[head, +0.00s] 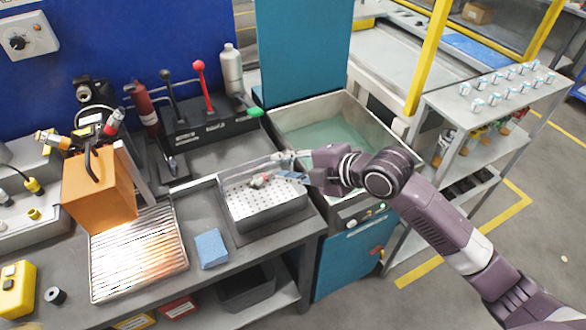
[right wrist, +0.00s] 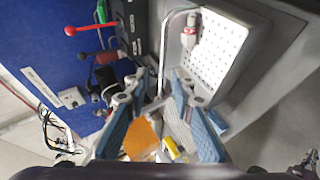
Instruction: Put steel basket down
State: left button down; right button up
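The steel basket (head: 262,208) is a perforated metal box with a long wire handle, sitting level at the right front of the grey bench. A small red and white part (head: 259,181) lies in it. My right gripper (head: 286,166) is at the basket's right rear, near the handle. In the right wrist view its two blue-padded fingers (right wrist: 160,92) are spread apart, with the bent handle (right wrist: 164,55) reaching between or just beyond them; contact is not clear. The basket also shows there (right wrist: 222,55). My left gripper is not in view.
A tank of greenish liquid (head: 335,135) stands behind my right gripper. A blue sponge (head: 211,248), a ribbed tray (head: 135,262) and an orange box (head: 98,190) are left of the basket. A lever unit (head: 205,125) stands behind. A shelf of small jars (head: 495,92) is at right.

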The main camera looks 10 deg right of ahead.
jog(key=shift+v, duration=1.5)
jog(key=s+d+f+m+g+h, duration=0.1)
jog(key=s+d+f+m+h, duration=0.15)
jog(key=s+f+m, duration=0.8)
jog(key=s+d+f+m+g+h, duration=0.25)
jog(key=s+d+f+m, duration=0.3)
jog(key=s, duration=0.35)
jog(key=s+d+f+m+g+h, duration=0.2)
jog(key=s+d+f+m+h, duration=0.1)
jog(key=s+d+f+m, duration=0.4)
notch_tip(320, 180, down, 22)
jog(key=s+a+n, duration=0.1)
jog(key=s+a, duration=0.2)
jog(key=s+d+f+g+b, duration=0.1)
jog(key=s+d+f+g, duration=0.1)
jog(key=s+f, duration=1.4)
jog(key=shift+s+d+f, duration=0.25)
jog(key=shift+d+f, duration=0.45)
jog(key=shift+f, duration=0.2)
